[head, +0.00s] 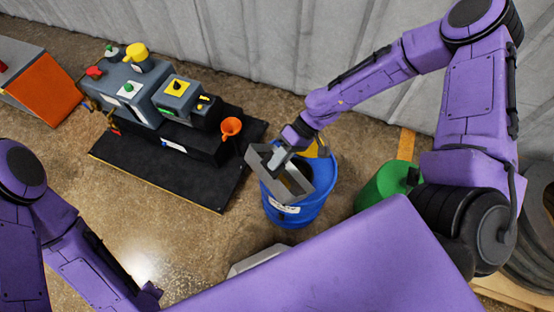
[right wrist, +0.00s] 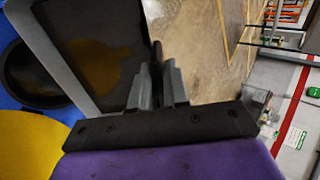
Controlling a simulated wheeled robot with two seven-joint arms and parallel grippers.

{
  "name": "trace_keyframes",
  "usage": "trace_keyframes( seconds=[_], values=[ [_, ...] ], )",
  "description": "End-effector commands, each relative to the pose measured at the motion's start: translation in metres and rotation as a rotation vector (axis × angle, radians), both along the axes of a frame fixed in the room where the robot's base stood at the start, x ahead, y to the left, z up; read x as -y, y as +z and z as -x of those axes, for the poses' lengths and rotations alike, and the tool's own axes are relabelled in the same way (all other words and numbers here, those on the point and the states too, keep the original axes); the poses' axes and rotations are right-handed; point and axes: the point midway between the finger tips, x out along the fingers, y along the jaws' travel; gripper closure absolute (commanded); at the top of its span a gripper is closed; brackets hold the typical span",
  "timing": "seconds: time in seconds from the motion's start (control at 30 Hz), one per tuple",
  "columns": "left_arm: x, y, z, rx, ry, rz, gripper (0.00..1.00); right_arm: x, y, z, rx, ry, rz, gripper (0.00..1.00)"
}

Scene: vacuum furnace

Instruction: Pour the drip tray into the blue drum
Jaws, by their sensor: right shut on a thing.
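The drip tray (head: 258,167) is a grey shallow metal box, steeply tilted over the mouth of the blue drum (head: 292,213). My right gripper (head: 279,159) is shut on the tray's edge. In the right wrist view, the gripper's fingers (right wrist: 157,88) pinch the tray wall. The tray's dark inside (right wrist: 100,45) shows a brownish patch; I cannot tell whether liquid is running out. Part of the drum (right wrist: 8,62) shows at the left there, with a dark round opening. My left arm is at the lower left of the head view, but its gripper does not show.
A grey machine (head: 135,92) with coloured knobs and an orange funnel (head: 231,127) stands on a black base left of the drum. A green drum (head: 381,186) is close on the right. A corrugated wall runs behind.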

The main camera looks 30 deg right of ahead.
Motion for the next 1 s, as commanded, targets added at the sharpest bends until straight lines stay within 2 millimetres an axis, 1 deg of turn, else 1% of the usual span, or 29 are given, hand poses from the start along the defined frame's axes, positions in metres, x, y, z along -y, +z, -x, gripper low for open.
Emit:
trace_keyframes(
  seconds=[1.0],
  values=[
    [0.000,-0.004,0.000,0.000,0.000,0.000,1.00,0.022,0.010,-0.002,-0.029,-0.002,-0.147,1.00]
  ],
)
